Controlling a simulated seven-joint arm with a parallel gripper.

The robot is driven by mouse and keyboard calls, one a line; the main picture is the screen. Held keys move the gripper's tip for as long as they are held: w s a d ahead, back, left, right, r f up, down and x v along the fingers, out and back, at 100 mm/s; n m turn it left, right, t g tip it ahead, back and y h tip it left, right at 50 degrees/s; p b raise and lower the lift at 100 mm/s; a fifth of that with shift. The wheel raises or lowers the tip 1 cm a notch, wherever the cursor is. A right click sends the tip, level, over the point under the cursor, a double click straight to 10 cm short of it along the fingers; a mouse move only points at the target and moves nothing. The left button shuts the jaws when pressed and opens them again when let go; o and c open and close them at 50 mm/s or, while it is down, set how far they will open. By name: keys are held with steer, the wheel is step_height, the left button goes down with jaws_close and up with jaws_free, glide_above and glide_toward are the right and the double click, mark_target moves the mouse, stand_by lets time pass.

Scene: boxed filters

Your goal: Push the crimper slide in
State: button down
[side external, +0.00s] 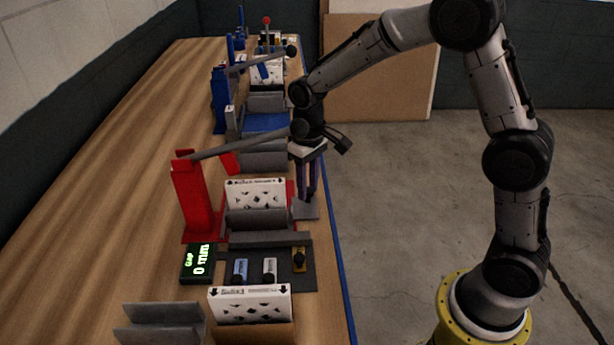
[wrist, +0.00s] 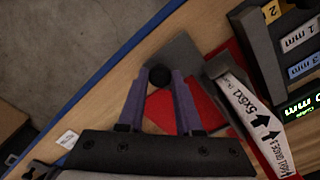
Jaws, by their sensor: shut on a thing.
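The slide plate also shows in the wrist view (wrist: 180,52), beside the red base (wrist: 228,62). My gripper (side external: 307,196) points down over the slide plate. In the wrist view its purple fingers (wrist: 161,78) are shut on the slide's round black knob (wrist: 158,75). A white filter (side external: 256,192) stands upright in the crimper behind a grey block; it also shows in the wrist view (wrist: 250,115).
A display (side external: 197,263) reads gap 0 mm. A dark tray (side external: 310,275) holds blue, grey and yellow gauge pieces. Another filter (side external: 250,302) stands in a brown box in front. A blue press (side external: 219,100) stands farther back. Open floor lies right of the bench.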

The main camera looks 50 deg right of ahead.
steer(key=shift+s+a, duration=0.15)
steer(key=shift+a, duration=0.05)
steer(key=c, duration=0.6)
jaws_free()
steer(key=shift+d, duration=0.15)
